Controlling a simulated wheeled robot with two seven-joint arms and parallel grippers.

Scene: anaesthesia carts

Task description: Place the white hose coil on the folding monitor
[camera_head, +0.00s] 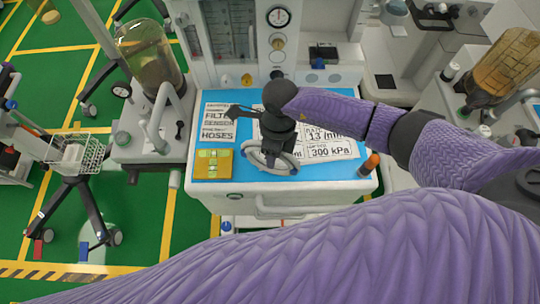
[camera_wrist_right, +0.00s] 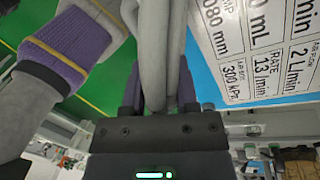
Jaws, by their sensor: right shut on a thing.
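The white hose coil (camera_head: 253,157) is a pale ring at the front of the blue top of a white cart (camera_head: 290,205). My right gripper (camera_head: 272,155) points down over this top and is shut on the coil. In the right wrist view, pale tubing (camera_wrist_right: 156,60) runs up between the two dark fingers (camera_wrist_right: 158,100). My gripper hides part of the coil, and I cannot tell whether the coil touches the top. I cannot pick out the folding monitor with certainty. My left gripper is not in view.
White label sheets (camera_head: 330,125) and a yellow-green block (camera_head: 211,163) lie on the blue top. An orange-tipped cylinder (camera_head: 370,163) stands at its right edge. A gauge column (camera_head: 278,18) rises behind. A wire basket (camera_head: 75,153) is at left. Green floor shows between carts.

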